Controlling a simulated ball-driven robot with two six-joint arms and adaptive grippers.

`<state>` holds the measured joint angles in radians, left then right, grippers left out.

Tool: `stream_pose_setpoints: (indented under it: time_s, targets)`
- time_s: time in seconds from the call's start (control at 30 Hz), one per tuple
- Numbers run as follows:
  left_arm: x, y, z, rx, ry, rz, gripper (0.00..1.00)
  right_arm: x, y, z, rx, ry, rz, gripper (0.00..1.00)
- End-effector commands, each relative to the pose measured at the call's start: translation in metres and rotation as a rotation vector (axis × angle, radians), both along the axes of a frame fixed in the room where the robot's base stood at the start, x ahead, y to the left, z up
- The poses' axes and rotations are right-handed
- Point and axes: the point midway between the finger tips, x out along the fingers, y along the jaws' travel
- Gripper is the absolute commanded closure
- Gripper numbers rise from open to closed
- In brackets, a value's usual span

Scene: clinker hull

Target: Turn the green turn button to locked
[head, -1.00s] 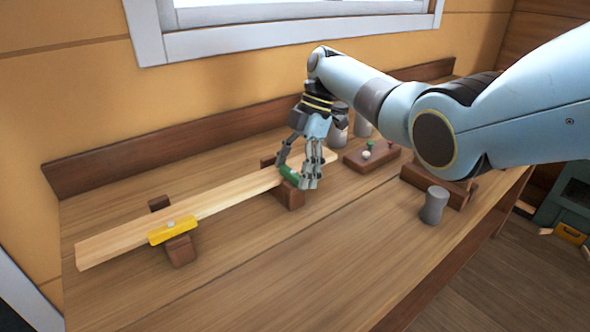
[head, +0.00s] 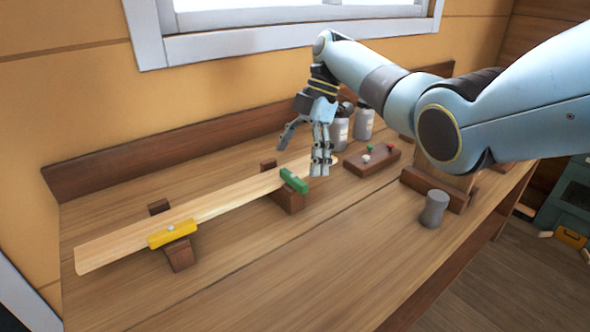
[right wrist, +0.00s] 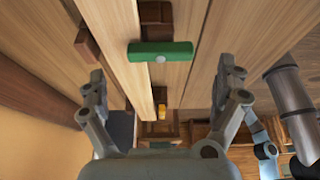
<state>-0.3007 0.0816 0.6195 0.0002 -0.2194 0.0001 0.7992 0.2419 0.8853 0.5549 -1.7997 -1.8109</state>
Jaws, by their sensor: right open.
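The green turn button (head: 293,181) sits on a brown block (head: 289,201) at the near edge of a long pale plank (head: 120,243). In the head view it slants from upper left to lower right. In the right wrist view the green button (right wrist: 178,50) lies crosswise, with a pale screw head at its middle. My right gripper (head: 302,158) is open and empty, above and behind the button, apart from it. Its open fingers also show in the right wrist view (right wrist: 162,78), on either side below the button. My left gripper is not in view.
A yellow turn button (head: 172,234) sits on another block at the plank's left part. A brown box (head: 372,161) with small coloured knobs, jars (head: 364,124) and a grey cylinder (head: 434,208) stand to the right. The bench front is clear.

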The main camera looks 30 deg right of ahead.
Motion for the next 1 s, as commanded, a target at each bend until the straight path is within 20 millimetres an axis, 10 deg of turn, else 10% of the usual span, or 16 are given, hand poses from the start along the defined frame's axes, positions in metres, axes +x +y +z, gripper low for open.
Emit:
stream_pose_setpoints:
  time_s: [0.4, 1.0]
  targets:
    - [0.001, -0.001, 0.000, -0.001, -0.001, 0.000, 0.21, 0.005, -0.029, 0.069, -0.001, 0.000, 0.000, 0.00]
    - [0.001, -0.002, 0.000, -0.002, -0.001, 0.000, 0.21, 0.005, -0.031, 0.074, 0.000, 0.001, 0.000, 0.00]
